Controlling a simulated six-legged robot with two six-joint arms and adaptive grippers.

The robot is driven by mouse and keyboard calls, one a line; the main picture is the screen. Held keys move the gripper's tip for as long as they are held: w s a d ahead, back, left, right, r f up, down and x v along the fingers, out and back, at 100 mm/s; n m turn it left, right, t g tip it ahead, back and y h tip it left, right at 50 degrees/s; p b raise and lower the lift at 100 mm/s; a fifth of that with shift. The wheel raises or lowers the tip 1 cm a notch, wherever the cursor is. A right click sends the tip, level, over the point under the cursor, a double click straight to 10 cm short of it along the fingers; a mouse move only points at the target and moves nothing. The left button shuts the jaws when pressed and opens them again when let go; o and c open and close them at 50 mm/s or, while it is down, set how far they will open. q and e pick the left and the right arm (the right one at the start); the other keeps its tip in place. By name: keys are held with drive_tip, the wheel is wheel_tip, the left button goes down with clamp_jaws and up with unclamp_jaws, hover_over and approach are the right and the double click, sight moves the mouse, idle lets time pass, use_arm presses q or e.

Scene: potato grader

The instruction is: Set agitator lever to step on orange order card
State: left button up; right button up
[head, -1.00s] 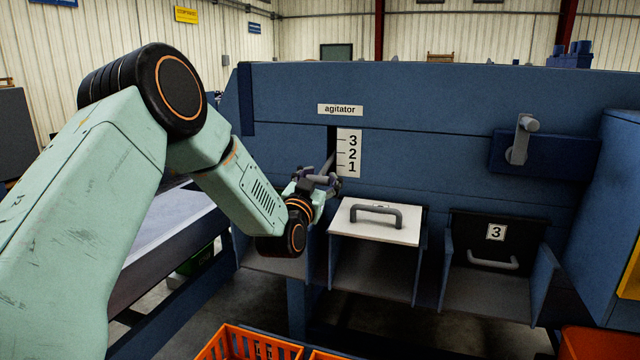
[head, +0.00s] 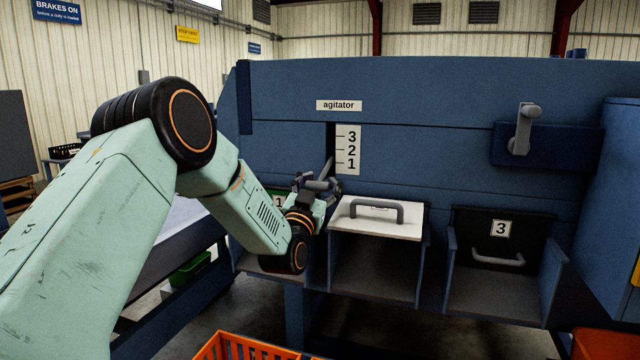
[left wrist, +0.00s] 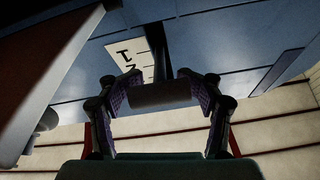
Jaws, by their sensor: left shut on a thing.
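The agitator lever (head: 329,166) is a dark stalk at a vertical slot in the blue machine front, beside a white scale (head: 347,150) marked 3, 2, 1 and below the "agitator" label (head: 339,105). My left gripper (head: 318,184) is shut on the lever's handle, just below and left of the 1 mark. In the left wrist view the handle (left wrist: 160,96) lies crosswise between both fingers of the gripper (left wrist: 158,98), with part of the scale (left wrist: 135,55) behind it. The gripper partly hides the lever's end. No order card is visible. My right gripper is out of view.
A white flap with a grey handle (head: 376,209) sits right of the gripper. Farther right are a chute marked 3 (head: 501,229) and a grey crank lever (head: 522,128). An orange crate (head: 240,347) is below. A panel marked 1 (head: 279,202) is partly behind my arm.

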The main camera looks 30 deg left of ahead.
use_arm(q)
drive_tip(key=shift+f, duration=0.3)
drive_tip(key=o, duration=1.7)
drive_tip(key=shift+w+f, duration=0.1)
drive_tip(key=shift+w, duration=0.05)
drive_tip(key=shift+c, duration=0.2)
drive_tip(key=shift+o, duration=1)
drive_tip(key=shift+r, duration=0.2)
drive_tip(key=shift+s+f, duration=0.1)
drive_tip(key=shift+s, duration=0.1)
